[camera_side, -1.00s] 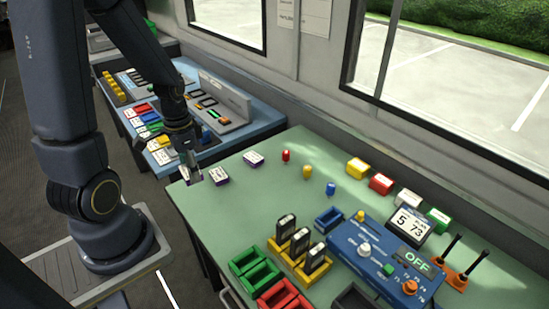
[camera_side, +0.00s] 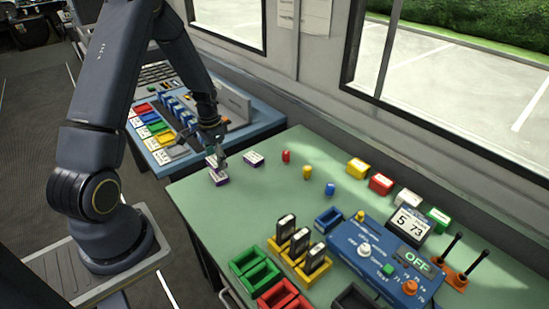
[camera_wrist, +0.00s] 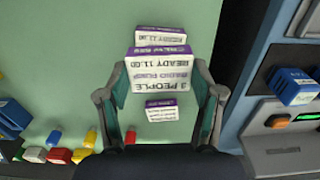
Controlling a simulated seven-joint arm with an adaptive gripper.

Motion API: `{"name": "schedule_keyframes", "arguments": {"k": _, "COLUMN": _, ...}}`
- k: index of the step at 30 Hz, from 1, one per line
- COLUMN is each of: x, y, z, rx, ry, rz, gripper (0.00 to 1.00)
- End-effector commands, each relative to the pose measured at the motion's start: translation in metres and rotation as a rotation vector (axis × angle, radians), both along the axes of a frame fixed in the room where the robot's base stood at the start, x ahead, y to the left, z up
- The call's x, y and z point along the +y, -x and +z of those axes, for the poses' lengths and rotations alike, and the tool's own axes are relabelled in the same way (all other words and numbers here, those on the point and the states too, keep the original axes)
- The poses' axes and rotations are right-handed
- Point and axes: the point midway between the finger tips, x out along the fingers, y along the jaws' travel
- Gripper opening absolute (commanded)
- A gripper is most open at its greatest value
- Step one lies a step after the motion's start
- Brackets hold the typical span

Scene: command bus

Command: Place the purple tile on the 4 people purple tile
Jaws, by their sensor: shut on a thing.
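My gripper (camera_side: 212,154) is shut on a purple tile with a white label, seen in the wrist view (camera_wrist: 160,75). The label reads "3 PEOPLE", upside down. In the side view the held tile (camera_side: 211,162) is close above a purple tile (camera_side: 219,177) on the green table; I cannot tell whether they touch. Another purple tile (camera_side: 254,159) lies on the table to the right, clear of the gripper. The wrist view shows the two table tiles, one beyond the held tile (camera_wrist: 162,36) and one on its near side (camera_wrist: 161,110). Their people counts are not readable.
The green table (camera_side: 240,215) has clear room around the tiles. Red (camera_side: 286,156), yellow (camera_side: 307,172) and blue (camera_side: 330,189) pegs stand to the right. A blue console (camera_side: 245,130) with colored tiles borders the table behind.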

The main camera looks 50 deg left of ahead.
Motion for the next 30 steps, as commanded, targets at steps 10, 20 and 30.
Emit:
{"name": "schedule_keyframes", "arguments": {"k": 10, "x": 0.000, "y": 0.000, "z": -0.031, "rx": 0.000, "ry": 0.000, "rz": -0.001, "gripper": 0.31}}
{"name": "schedule_keyframes", "arguments": {"k": 20, "x": 0.000, "y": 0.000, "z": -0.034, "rx": 0.001, "ry": 0.000, "rz": -0.001, "gripper": 0.72}}
{"name": "schedule_keyframes", "arguments": {"k": 30, "x": 0.000, "y": 0.000, "z": -0.033, "rx": 0.001, "ry": 0.000, "rz": -0.001, "gripper": 0.91}}
